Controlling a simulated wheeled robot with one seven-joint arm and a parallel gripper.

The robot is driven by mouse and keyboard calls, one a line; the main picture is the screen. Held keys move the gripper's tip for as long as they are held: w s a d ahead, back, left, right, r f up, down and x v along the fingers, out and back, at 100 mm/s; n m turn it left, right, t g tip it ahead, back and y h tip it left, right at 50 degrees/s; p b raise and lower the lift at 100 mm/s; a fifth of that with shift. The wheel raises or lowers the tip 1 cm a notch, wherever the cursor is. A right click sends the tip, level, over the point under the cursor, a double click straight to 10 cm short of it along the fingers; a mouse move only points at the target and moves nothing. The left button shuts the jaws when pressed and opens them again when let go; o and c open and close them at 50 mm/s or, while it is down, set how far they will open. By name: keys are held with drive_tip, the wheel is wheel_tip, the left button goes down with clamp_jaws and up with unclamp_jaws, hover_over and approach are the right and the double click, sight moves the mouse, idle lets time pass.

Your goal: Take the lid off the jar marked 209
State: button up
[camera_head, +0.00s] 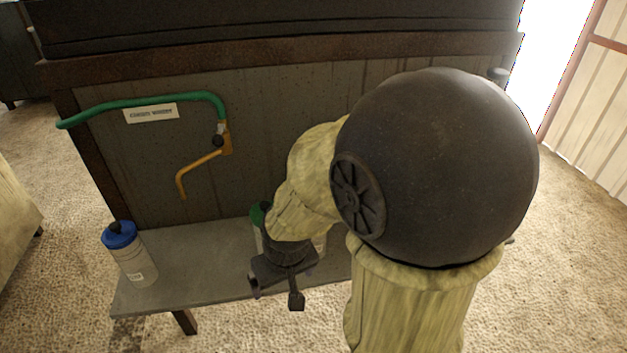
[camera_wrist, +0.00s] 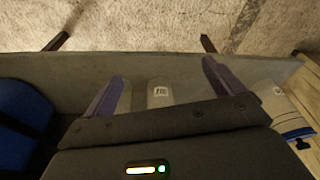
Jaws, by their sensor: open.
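In the head view a pale jar (camera_head: 137,268) with a blue lid (camera_head: 119,235) and black knob stands on the shelf's left end. A green-lidded jar (camera_head: 257,222) stands further right, mostly hidden by my arm. My gripper (camera_head: 272,292) is open, pointing down in front of it. In the wrist view a pale labelled jar body (camera_wrist: 160,92) shows between my spread fingers (camera_wrist: 163,85); its top is hidden by the gripper. Label numbers are too small to read.
The jars stand on a narrow grey shelf (camera_head: 190,272) against a dark panel (camera_head: 120,160). The shelf between the left jar and my gripper is clear.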

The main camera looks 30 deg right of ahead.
wheel_tip(320, 180, up, 28)
drive_tip(key=w+d+p, duration=0.2)
drive_tip(key=w+p, duration=0.1)
drive_tip(key=p, duration=2.5)
drive_tip(key=w+d+f+m+g+p, duration=0.1)
drive_tip(key=w+d+f, duration=0.3)
drive_tip(key=w+d, duration=0.5)
drive_tip(key=d+g+p, duration=0.1)
drive_tip(key=d, duration=0.1)
drive_tip(key=shift+w+d+f+g, duration=0.25)
drive_tip(key=shift+d+f+g, duration=0.05)
drive_tip(key=shift+d+f, duration=0.1)
drive_tip(key=shift+f, duration=0.15)
wheel_tip(320, 180, down, 12)
drive_tip(key=shift+p, duration=1.25)
